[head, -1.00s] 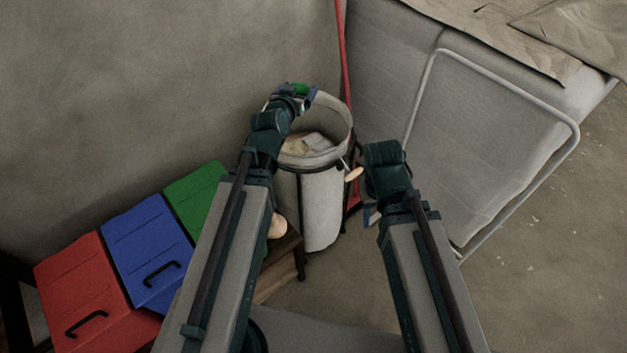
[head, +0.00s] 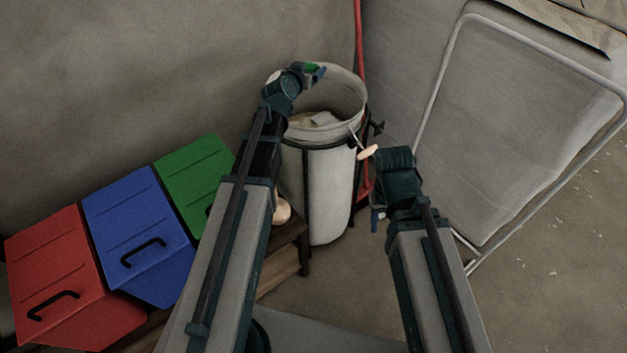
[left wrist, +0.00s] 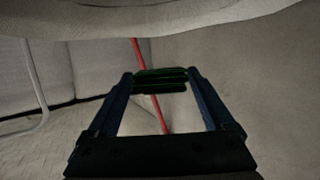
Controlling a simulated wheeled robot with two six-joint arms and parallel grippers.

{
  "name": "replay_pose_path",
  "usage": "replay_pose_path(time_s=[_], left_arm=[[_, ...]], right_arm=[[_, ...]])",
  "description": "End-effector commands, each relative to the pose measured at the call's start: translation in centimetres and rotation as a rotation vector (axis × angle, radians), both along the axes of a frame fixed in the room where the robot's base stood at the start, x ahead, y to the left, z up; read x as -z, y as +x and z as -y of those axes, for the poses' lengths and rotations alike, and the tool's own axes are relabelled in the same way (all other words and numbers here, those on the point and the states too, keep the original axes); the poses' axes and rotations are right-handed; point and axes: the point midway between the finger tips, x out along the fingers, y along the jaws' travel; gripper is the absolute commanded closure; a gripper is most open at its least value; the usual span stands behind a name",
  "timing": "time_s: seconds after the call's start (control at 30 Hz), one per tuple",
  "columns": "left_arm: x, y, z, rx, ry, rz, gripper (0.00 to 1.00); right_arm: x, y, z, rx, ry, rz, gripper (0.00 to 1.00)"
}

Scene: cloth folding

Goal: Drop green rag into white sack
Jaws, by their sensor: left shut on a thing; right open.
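The white sack (head: 320,195) stands upright in a dark frame with its round mouth open. Some pale material (head: 313,121) lies inside it. My left gripper (head: 314,72) is over the far left part of the sack's mouth, shut on the green rag (head: 312,67). Only a small green piece of the rag shows in the head view. In the left wrist view the rag (left wrist: 160,80) is a dark green folded strip between the two fingertips. My right gripper (head: 377,218) is open, low to the right of the sack, and mostly hidden behind its own arm.
Red (head: 62,280), blue (head: 140,240) and green (head: 192,180) lidded bins stand in a row at the left. A red pole (head: 359,40) rises behind the sack. A large grey panel with a pale tube frame (head: 440,75) stands at the right.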

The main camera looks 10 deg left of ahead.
Motion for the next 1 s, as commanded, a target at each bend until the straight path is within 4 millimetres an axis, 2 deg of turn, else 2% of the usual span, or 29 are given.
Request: replay_pose_path(time_s=[0.27, 0.7, 1.0], left_arm=[[1.1, 0.0, 0.0, 0.0, 0.0, 0.0, 0.65], [5.7, 0.0, 0.0, 0.0, 0.0, 0.0, 0.65], [5.9, 0.0, 0.0, 0.0, 0.0, 0.0, 0.65]], right_arm=[[1.0, 0.0, 0.0, 0.0, 0.0, 0.0, 0.5], [5.7, 0.0, 0.0, 0.0, 0.0, 0.0, 0.5], [5.9, 0.0, 0.0, 0.0, 0.0, 0.0, 0.5]])
